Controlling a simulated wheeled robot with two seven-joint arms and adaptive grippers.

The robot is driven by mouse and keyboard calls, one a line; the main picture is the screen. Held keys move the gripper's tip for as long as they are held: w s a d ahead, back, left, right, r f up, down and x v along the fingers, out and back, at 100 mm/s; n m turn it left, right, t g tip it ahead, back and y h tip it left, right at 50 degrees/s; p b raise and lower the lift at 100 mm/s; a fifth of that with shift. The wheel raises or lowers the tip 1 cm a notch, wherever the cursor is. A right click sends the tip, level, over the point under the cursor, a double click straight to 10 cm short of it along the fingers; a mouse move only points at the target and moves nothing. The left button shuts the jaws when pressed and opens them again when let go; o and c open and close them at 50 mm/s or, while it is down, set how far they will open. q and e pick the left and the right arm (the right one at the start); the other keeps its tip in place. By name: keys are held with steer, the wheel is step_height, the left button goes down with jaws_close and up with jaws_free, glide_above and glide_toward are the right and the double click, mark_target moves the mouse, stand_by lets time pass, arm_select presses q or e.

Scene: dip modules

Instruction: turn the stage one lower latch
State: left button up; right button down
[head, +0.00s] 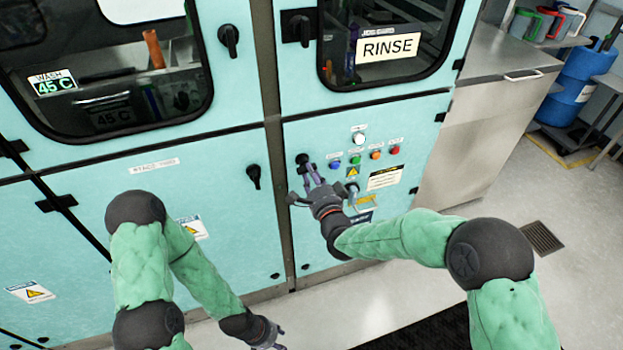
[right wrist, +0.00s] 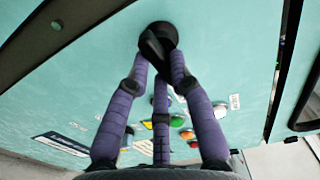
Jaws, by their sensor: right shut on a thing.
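A black lower latch (head: 302,158) sits at the upper left corner of the lower panel under the RINSE window. My right gripper (head: 312,178) reaches it from below and is shut on it. In the right wrist view the purple fingers close around the latch's handle (right wrist: 155,46), hiding part of it. Another black lower latch (head: 253,177) is on the neighbouring panel under the WASH window, pointing down, with no gripper on it. My left gripper (head: 272,336) hangs low near the floor, away from the latches; its finger opening is too small to tell.
Coloured buttons (head: 375,155) and a white knob (head: 358,139) are just right of my right gripper. Upper latches (head: 229,39) are beside the windows. A steel counter (head: 500,75) and a blue drum (head: 580,85) stand at right.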

steer(key=shift+f+m+b, duration=0.1)
steer(key=shift+m+b, duration=0.2)
steer(key=shift+m, duration=0.3)
steer(key=c, duration=1.1)
jaws_free()
steer(key=v, duration=1.2)
